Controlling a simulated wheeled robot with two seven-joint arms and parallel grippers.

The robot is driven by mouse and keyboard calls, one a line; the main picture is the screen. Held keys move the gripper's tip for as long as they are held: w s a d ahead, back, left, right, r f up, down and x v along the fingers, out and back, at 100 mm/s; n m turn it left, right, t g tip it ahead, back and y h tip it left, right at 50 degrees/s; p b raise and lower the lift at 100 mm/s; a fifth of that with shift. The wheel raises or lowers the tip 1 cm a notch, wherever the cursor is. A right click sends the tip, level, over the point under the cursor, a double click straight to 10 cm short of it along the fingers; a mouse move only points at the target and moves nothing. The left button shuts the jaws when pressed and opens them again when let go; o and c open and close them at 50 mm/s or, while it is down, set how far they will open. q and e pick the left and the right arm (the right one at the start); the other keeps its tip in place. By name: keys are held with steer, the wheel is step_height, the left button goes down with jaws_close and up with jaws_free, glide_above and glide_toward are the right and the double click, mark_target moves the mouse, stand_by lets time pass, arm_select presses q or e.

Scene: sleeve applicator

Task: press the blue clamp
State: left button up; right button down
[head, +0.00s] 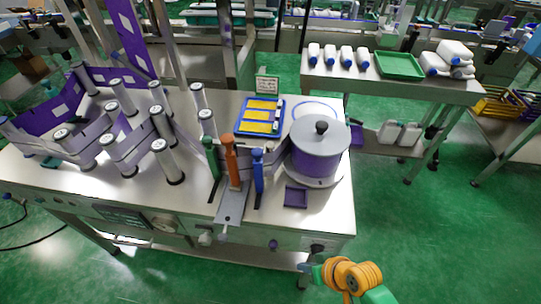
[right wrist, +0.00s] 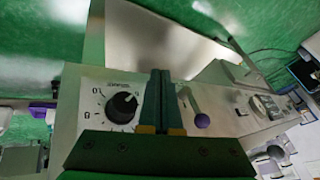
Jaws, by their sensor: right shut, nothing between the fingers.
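The blue clamp (head: 258,176) stands upright on the metal table, in front of the blue tray and left of the big grey pot. An orange clamp (head: 231,162) and a green clamp (head: 212,160) stand to its left. My right gripper (head: 308,271) is in front of the table's front right corner, well apart from the blue clamp. In the right wrist view its two dark green fingers (right wrist: 160,98) are together and hold nothing. The blue clamp does not show clearly in the right wrist view. My left gripper is not in view.
A grey pot with a purple band (head: 318,155) and a small purple tray (head: 296,196) are right of the clamps. Several rollers with film fill the left. The front panel near my right gripper has a black knob (right wrist: 122,107) and a purple-tipped lever (right wrist: 201,120).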

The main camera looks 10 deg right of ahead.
steer(key=w+a+r+m+t+y, duration=0.1)
steer(key=w+a+r+y, duration=0.2)
steer(key=r, duration=0.5)
steer(key=w+a+r+t+y, duration=0.2)
steer(key=a+r+y, duration=0.15)
steer(key=r, duration=0.35)
steer(key=w+d+r+m+t, duration=0.6)
steer(key=w+d+r+m, duration=0.3)
steer(key=r+m, duration=0.1)
steer(key=shift+w+r+y+b, duration=0.35)
steer(key=shift+r+y+b, duration=0.05)
steer(key=shift+r+y, duration=0.1)
